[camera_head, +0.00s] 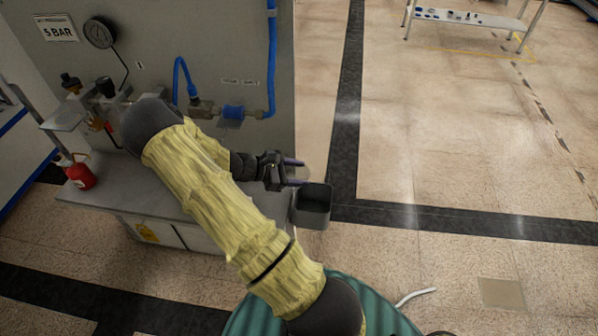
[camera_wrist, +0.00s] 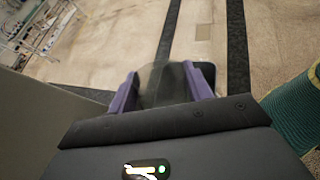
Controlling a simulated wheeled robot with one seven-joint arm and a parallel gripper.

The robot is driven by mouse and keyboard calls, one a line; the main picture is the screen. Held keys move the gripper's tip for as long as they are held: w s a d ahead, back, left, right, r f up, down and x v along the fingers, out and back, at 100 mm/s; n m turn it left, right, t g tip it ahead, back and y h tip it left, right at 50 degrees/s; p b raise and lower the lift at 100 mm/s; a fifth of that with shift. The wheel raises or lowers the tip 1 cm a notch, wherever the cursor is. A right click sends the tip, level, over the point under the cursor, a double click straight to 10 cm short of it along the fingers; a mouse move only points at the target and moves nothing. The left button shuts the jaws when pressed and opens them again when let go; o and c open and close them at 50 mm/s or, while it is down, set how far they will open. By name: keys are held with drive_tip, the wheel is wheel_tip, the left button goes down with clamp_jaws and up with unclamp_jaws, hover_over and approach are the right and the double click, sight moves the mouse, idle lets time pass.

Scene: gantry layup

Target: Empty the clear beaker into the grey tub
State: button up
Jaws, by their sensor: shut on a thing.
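My gripper (camera_head: 294,174) reaches past the right end of the grey bench in the head view. Its purple fingers (camera_wrist: 168,92) are shut on the clear beaker (camera_wrist: 161,76) in the wrist view. The beaker also shows faintly between and beyond the fingers in the head view (camera_head: 301,174). Its tilt and contents cannot be made out. The grey tub (camera_head: 313,205) is open-topped and stands at the right end of the bench, just below and right of the fingers. In the wrist view a dark part of the tub (camera_wrist: 203,58) shows behind the right finger.
The bench (camera_head: 100,193) stands against a grey panel (camera_head: 250,60) with a gauge, blue hoses and fittings. A red bottle (camera_head: 79,174) stands at the bench's left end. Open floor lies to the right, with a shelf table (camera_head: 470,18) far off.

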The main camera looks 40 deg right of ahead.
drive_tip(key=n+g+h+b, duration=0.1)
drive_tip(key=g+h, duration=0.1)
drive_tip(key=shift+f+h, duration=0.1)
drive_tip(key=shift+h, duration=0.2)
drive_tip(key=shift+r+n+g+h, duration=0.3)
drive_tip(key=shift+n+g+h, duration=0.1)
drive_tip(key=shift+h, duration=0.4)
